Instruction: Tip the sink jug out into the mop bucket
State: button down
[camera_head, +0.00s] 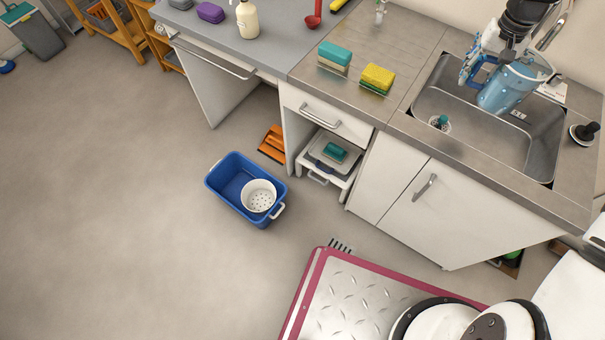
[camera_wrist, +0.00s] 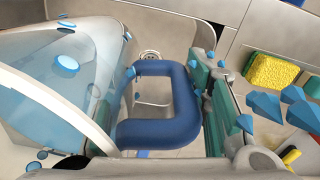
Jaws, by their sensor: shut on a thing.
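The sink jug (camera_head: 504,92) is clear light blue with a blue handle, and it is at the sink (camera_head: 470,135) in the head view. My gripper (camera_head: 482,68) is shut on the jug at its handle side. In the wrist view the jug (camera_wrist: 60,85) fills the left, and its blue handle (camera_wrist: 185,105) lies by my gripper's green-padded finger. Blue drops show in and around the jug; how full it is I cannot tell. The mop bucket (camera_head: 221,173) is a blue tub on the floor, with a white perforated wringer basket (camera_head: 258,195) at its right end.
A teal sponge (camera_head: 335,55) and a yellow sponge (camera_head: 378,77) lie on the counter left of the sink. A black plunger-like stopper (camera_head: 585,131) stands right of it. Floor left of the bucket is clear.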

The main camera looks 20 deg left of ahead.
aim_at(255, 194)
jog(key=j+u, duration=0.45)
jog(key=i+j+u, duration=0.1)
jog(key=j+u, duration=0.25)
jog(key=u, duration=0.15)
jog(key=i+j+u, duration=0.2)
jog(key=j+u, duration=0.25)
